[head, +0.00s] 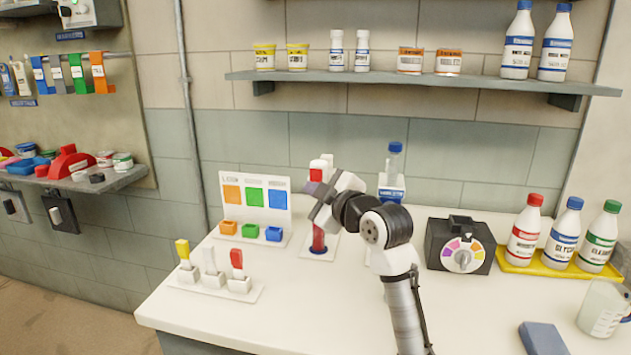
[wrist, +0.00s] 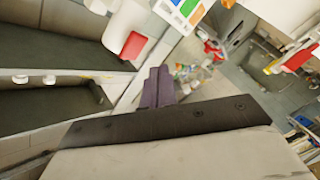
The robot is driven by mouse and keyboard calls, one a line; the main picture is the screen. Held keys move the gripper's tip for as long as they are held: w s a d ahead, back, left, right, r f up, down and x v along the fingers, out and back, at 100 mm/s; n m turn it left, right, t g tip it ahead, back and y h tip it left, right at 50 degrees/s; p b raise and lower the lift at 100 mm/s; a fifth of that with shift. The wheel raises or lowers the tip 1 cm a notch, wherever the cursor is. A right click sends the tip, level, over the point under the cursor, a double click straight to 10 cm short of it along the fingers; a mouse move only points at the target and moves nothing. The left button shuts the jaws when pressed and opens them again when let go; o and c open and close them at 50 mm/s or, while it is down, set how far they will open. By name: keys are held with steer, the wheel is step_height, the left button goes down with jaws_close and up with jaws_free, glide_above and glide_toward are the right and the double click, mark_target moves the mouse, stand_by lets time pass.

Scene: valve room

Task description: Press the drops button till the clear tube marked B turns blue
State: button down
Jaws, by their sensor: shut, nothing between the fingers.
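A white stand (head: 318,253) on the counter holds an upright tube (head: 319,232) that looks red, with dark blue at its foot. No letter B can be read on it. Above the tube is a white head with a red part (head: 317,170); I cannot tell whether this is the drops button. A red part on white (wrist: 133,45) also shows in the wrist view, left of my fingers. My gripper (head: 312,188) is shut and empty, its purple fingers close beside the red part. They also show in the wrist view (wrist: 157,88). Whether they touch it is unclear.
A bottle with a blue cap (head: 391,178) stands behind my arm. A black dial box (head: 459,246) and a yellow tray (head: 549,264) of bottles are right. A colour card (head: 256,196) with small blocks and a switch row (head: 214,280) are left.

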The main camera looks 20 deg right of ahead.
steer(key=shift+s+a+b, duration=0.15)
steer(key=shift+s+a, duration=0.25)
steer(key=shift+s, duration=0.2)
steer(key=shift+s+a+b, duration=0.15)
steer(key=shift+s+a, duration=0.2)
steer(key=shift+s, duration=0.2)
